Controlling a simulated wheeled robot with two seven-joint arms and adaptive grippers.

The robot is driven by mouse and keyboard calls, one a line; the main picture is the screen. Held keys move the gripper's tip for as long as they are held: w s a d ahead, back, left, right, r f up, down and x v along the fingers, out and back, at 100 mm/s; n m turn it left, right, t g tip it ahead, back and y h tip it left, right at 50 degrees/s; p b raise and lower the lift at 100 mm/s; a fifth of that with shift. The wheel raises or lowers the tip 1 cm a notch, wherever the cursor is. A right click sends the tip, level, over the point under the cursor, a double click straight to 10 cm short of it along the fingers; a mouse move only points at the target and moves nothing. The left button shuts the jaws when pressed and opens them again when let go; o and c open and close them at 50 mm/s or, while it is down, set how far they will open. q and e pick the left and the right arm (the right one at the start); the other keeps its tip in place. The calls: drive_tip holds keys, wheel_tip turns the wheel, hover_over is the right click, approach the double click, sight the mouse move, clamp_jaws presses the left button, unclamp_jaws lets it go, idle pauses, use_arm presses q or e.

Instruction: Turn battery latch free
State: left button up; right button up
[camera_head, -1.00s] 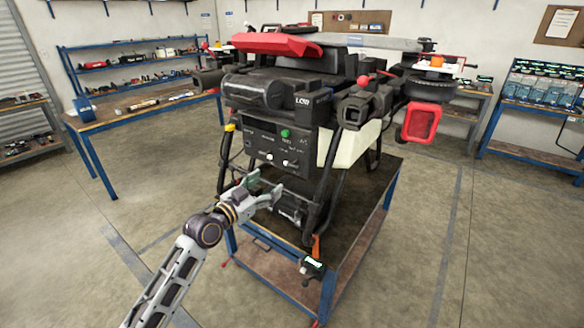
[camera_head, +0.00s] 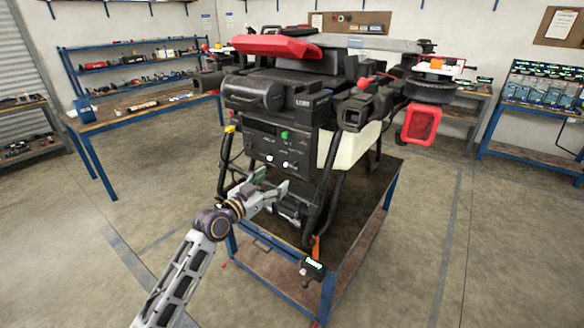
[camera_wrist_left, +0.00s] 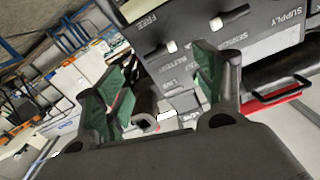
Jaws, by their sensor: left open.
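The spray drone's dark control panel (camera_head: 278,148) faces me, with a green button (camera_head: 285,134) and two small white-tipped controls (camera_head: 277,160). In the left wrist view the panel (camera_wrist_left: 235,50) fills the upper right, with "FREE" lettering and two white-tipped levers (camera_wrist_left: 170,47). I cannot tell for sure which of these is the battery latch. My left gripper (camera_head: 272,186) is open and empty just below and in front of the panel. Its green-padded fingers (camera_wrist_left: 167,88) stand apart, with nothing clasped between them. My right gripper is in neither view.
The drone stands on a blue-framed cart (camera_head: 376,225), its black tubular legs (camera_head: 325,190) close to the gripper's right. A small handheld device (camera_head: 311,268) hangs at the cart's front corner. A workbench (camera_head: 150,112) stands at the left. Floor at left is clear.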

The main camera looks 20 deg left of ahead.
sight(290, 168)
use_arm(q)
drive_tip(key=shift+p+x, duration=0.3)
drive_tip(key=shift+x, duration=5.15)
drive_tip(key=shift+w, duration=0.1)
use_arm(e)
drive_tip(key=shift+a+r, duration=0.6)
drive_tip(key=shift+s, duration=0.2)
use_arm(q)
drive_tip(key=shift+c, duration=1.5)
drive_tip(key=c, duration=0.7)
drive_tip(key=shift+p, duration=0.3)
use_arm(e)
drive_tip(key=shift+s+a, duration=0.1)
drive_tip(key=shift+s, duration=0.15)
